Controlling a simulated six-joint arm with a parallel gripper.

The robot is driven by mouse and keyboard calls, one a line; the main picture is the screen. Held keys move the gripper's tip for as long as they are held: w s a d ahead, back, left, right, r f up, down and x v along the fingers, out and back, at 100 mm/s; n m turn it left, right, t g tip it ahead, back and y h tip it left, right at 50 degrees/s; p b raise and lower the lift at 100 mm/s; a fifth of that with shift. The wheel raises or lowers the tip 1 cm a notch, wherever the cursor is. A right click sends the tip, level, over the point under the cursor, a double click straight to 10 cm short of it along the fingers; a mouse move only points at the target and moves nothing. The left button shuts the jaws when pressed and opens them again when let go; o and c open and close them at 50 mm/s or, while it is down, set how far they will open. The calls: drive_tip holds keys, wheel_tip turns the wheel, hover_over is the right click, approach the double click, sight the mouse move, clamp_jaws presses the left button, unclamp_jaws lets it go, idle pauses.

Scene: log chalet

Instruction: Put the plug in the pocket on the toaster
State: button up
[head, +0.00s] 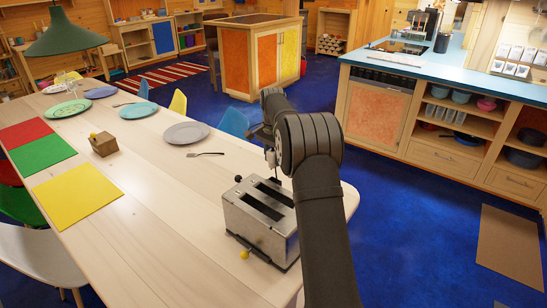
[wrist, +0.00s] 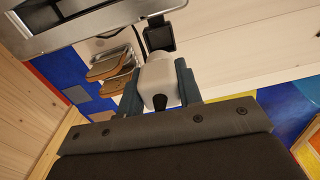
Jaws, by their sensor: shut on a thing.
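The metal toaster (head: 258,232) stands near the table's right end, with two slots on top. Part of it shows at the top left of the wrist view (wrist: 60,35). My gripper (wrist: 160,85) is shut on the white plug (wrist: 157,72), which has a dark stub at its near end. In the head view the plug is small and partly hidden by my arm, above the toaster's far end. A black square piece (wrist: 159,38) lies just beyond the plug in the wrist view, beside the toaster. It may be the pocket; I cannot tell whether the plug touches it.
The wooden table (head: 150,200) holds plates, a fork, a small wooden block (head: 103,144) and red, green and yellow mats (head: 77,194). Chairs stand along its edges. The table is clear left of the toaster. Counters stand beyond blue floor.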

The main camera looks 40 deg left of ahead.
drive_tip(key=shift+f, duration=2.9)
drive_tip(key=shift+f, duration=1.25)
drive_tip(key=o, duration=1.1)
drive_tip(key=shift+f, duration=0.1)
wheel_tip(320, 180, up, 18)
drive_tip(key=f, duration=0.1)
hover_over(273, 150)
drive_tip(key=shift+s+d+r, duration=0.1)
drive_tip(key=shift+r, duration=0.15)
drive_tip(key=shift+f, duration=0.1)
wheel_tip(273, 150, down, 17)
drive_tip(key=shift+f, duration=0.15)
